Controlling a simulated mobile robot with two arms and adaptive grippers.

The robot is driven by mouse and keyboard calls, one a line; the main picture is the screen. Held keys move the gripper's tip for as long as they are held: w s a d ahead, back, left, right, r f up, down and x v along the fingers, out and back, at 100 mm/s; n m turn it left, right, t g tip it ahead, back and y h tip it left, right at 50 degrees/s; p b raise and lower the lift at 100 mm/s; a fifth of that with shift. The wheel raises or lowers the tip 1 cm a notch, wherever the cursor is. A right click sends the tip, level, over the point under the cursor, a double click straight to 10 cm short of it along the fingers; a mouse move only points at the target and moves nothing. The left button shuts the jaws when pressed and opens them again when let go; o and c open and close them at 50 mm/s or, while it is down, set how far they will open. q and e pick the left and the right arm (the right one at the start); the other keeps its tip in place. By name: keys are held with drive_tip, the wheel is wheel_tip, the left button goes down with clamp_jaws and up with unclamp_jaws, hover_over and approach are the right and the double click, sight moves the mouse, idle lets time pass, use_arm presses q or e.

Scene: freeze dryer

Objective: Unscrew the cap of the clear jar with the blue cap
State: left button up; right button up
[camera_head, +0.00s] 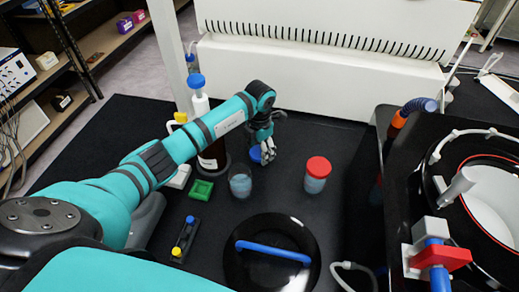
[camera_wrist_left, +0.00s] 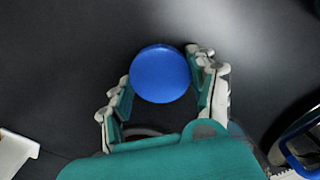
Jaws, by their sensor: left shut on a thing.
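The clear jar (camera_head: 240,183) stands on the black table in the head view, and its top looks open with no cap on it. The blue cap (camera_head: 256,154) is beyond it and slightly right, at the fingers of my left gripper (camera_head: 265,150). In the left wrist view the round blue cap (camera_wrist_left: 160,74) sits between the two fingers of my left gripper (camera_wrist_left: 164,72), which is shut on it. Black table surface shows around the cap. The cap's height above the table is hard to judge. My right gripper is out of view.
A red-capped jar (camera_head: 317,174) stands right of the clear jar. A black round lid with a blue handle (camera_head: 272,251) lies in front. The dryer vessel (camera_head: 490,190) is at right.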

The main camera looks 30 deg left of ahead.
use_arm(q)
drive_tip(key=o, duration=1.7)
drive_tip(key=shift+c, duration=0.2)
drive_tip(key=shift+r, duration=0.1)
drive_tip(key=shift+r+p, duration=2.5)
drive_tip(key=shift+r, duration=0.9)
